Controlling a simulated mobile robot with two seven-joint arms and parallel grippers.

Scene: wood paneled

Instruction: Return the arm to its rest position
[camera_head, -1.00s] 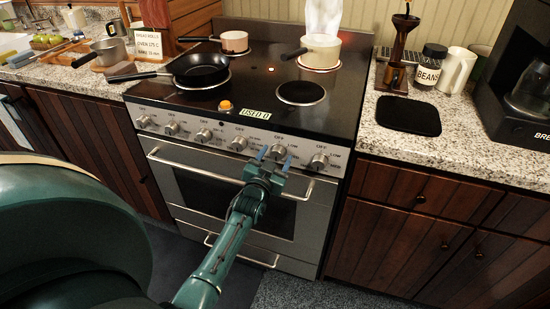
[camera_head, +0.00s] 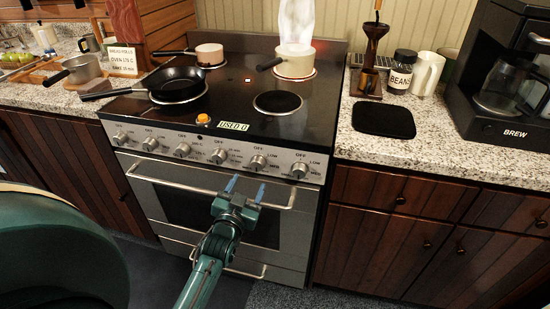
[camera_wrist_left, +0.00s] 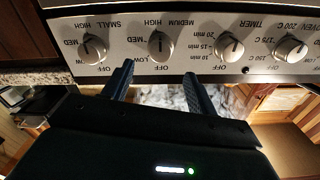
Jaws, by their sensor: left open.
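My left gripper (camera_head: 245,188) is open and empty in the head view. It is in front of the stove (camera_head: 230,165), near the oven door handle (camera_head: 275,205) and below the row of knobs. In the left wrist view its two fingers (camera_wrist_left: 158,85) are apart with nothing between them. Their tips lie just below the knob panel (camera_wrist_left: 200,45) in that picture; whether they touch the stove I cannot tell. My right gripper is in neither view.
The stovetop holds a black frying pan (camera_head: 178,82), a cream pot (camera_head: 294,60) with steam above it and a pinkish pot (camera_head: 210,54). A coffee maker (camera_head: 505,75) and a beans jar (camera_head: 401,72) stand on the right counter. Floor space shows in front of the stove.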

